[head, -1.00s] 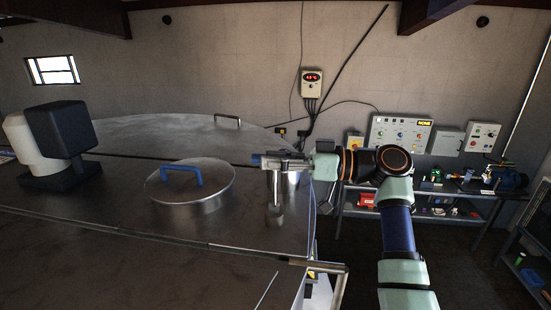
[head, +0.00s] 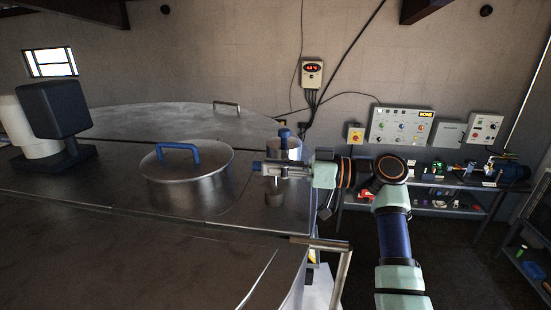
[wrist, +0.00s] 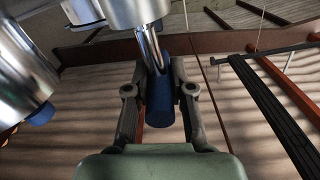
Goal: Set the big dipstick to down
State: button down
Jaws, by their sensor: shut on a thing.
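My gripper (head: 265,168) is shut on the blue handle (wrist: 160,102) of what I take to be the big dipstick, close above a short metal neck (head: 274,197) on the tank top. In the wrist view the handle sits between both fingers. A stretch of its bright metal rod (wrist: 150,48) shows between the handle and a metal cylinder (wrist: 135,12). In the head view my gripper hides most of this dipstick. A second blue knob (head: 283,133) stands behind my gripper by a metal cylinder (head: 294,150). A blue-ended metal cylinder (wrist: 35,100) also shows at left in the wrist view.
A round lid (head: 187,185) with a blue handle lies on the tank left of my gripper. A dark boxy unit (head: 55,110) stands farther left. A metal rail (head: 340,270) is at the tank's front right edge. A bench (head: 450,187) stands at the right wall.

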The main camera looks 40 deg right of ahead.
jog(key=shift+f, duration=0.55)
jog(key=c, duration=1)
grip_release()
jog(key=shift+s+d, duration=0.1)
jog(key=shift+s, duration=0.05)
jog(key=v, duration=1.1)
jog(key=shift+s+d, duration=0.2)
jog(key=shift+s, duration=0.05)
